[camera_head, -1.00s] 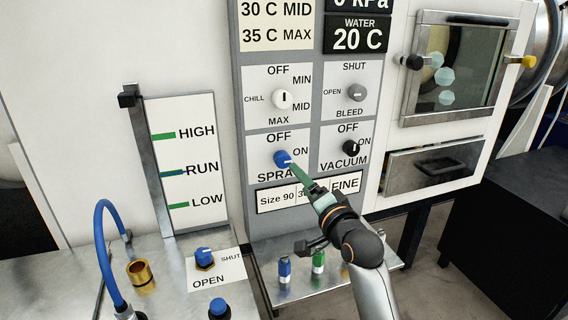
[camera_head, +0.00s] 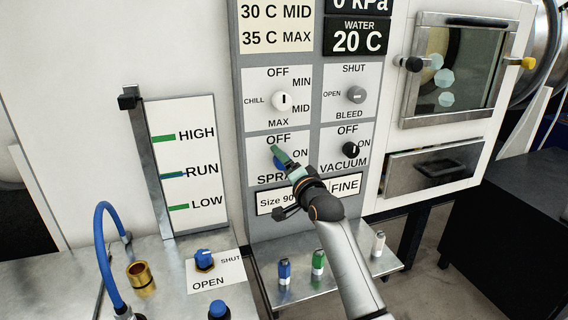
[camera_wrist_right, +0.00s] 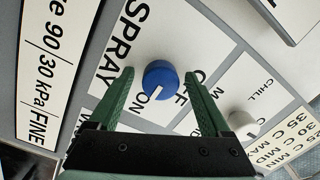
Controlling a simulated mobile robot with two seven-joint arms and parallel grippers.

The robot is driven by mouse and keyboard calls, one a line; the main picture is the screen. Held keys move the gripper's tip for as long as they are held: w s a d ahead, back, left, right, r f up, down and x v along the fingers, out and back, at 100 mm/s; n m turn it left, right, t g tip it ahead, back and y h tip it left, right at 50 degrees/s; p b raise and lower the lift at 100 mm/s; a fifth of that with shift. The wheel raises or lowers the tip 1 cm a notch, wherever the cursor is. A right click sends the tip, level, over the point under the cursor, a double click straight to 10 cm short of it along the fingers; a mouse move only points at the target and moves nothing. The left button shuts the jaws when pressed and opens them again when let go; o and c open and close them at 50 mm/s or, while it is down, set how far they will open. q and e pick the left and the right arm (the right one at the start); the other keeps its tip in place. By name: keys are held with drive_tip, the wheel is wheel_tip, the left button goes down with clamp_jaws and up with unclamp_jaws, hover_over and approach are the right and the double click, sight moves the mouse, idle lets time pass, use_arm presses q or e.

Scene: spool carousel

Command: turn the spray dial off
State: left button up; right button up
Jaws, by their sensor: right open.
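The spray dial is a blue knob with a white pointer mark. In the right wrist view the spray dial (camera_wrist_right: 160,78) lies between the two green fingers of my right gripper (camera_wrist_right: 159,73), with a gap on each side. Its white mark points toward the word ON. In the head view the dial (camera_head: 279,165) is partly hidden behind my right gripper (camera_head: 276,151), so its mark does not show there. The fingers are open and hold nothing. Whether the fingertips touch the panel is unclear. My left gripper is in neither current view.
Around it are the white chill dial (camera_head: 282,101), the grey bleed dial (camera_head: 356,94) and the black vacuum dial (camera_head: 350,149). Below, several small vials, including a green one (camera_head: 318,262), stand on a metal shelf. A blue hose (camera_head: 102,250) rises at the left.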

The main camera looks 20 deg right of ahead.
clamp_jaws()
idle(0.8)
